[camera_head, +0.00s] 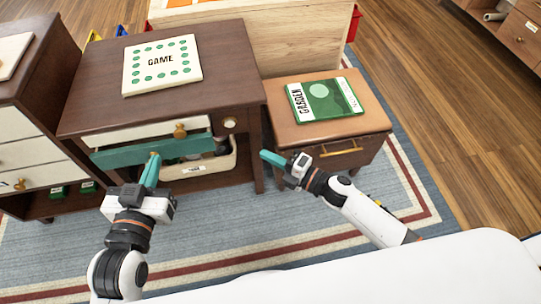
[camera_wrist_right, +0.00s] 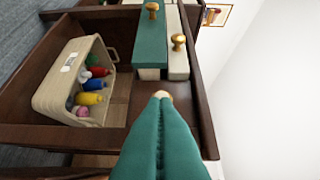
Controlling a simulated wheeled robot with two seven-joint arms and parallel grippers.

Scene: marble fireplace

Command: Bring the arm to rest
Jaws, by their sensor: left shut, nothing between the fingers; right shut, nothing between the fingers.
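My left gripper (camera_head: 151,170) is shut and empty, its teal fingers pointing up in front of the dark brown cabinet with the teal drawer front (camera_head: 125,154). My right gripper (camera_head: 272,158) is shut and empty, in front of the gap between the dark cabinet and the small brown side table; its arm comes in from the lower right. In the right wrist view its teal fingers (camera_wrist_right: 163,125) are together and point toward the cabinet. Neither gripper visibly holds anything; whether the left fingertips touch the drawer front cannot be told.
A white GAME box (camera_head: 161,66) lies on the cabinet top. A green GARDEN book (camera_head: 323,99) lies on the side table (camera_head: 285,135). A beige bin (camera_wrist_right: 62,88) with several coloured bottles sits inside the cabinet. The wooden floor at right (camera_head: 440,110) is clear.

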